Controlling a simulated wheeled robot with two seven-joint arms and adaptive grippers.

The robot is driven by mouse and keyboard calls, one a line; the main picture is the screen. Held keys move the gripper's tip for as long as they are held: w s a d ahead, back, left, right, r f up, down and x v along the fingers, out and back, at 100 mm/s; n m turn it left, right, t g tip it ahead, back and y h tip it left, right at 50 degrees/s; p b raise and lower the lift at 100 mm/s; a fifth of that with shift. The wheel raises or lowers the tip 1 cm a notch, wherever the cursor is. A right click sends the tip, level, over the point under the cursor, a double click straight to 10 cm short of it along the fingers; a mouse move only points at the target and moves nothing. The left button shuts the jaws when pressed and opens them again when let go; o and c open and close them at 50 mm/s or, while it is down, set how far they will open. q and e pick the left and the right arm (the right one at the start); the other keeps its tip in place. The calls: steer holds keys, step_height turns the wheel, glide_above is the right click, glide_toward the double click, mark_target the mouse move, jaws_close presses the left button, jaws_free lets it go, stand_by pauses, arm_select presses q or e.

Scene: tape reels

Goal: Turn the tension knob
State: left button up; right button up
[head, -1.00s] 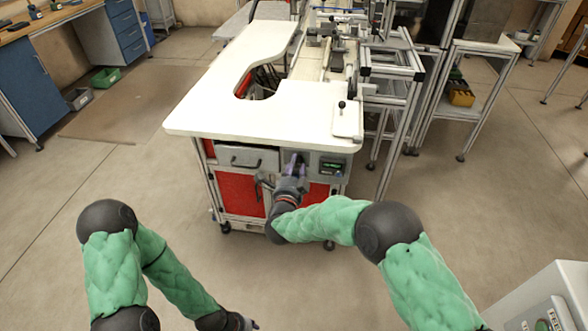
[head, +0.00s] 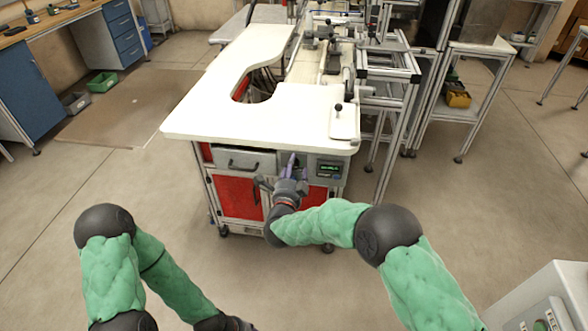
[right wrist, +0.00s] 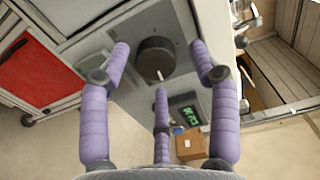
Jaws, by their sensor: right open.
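The tension knob (right wrist: 155,59) is a dark round knob with a pale pointer mark, on the grey front panel (right wrist: 186,75) of the workbench. In the right wrist view my right gripper (right wrist: 160,62) is open, its purple fingers spread to the left, right and below the knob. The side fingers look clear of the knob; the lower fingertip is close to the pointer mark, and I cannot tell if it touches. In the head view my right gripper (head: 295,166) is at the panel and hides most of the knob. My left gripper (head: 232,323) is low at the bottom edge, its fingers unclear.
A small green-lit display (head: 328,168) is right of the knob. The white worktop (head: 240,122) overhangs the panel. The floor in front is clear.

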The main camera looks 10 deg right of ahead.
steer(key=v, duration=1.2)
steer(key=shift+w, duration=0.1)
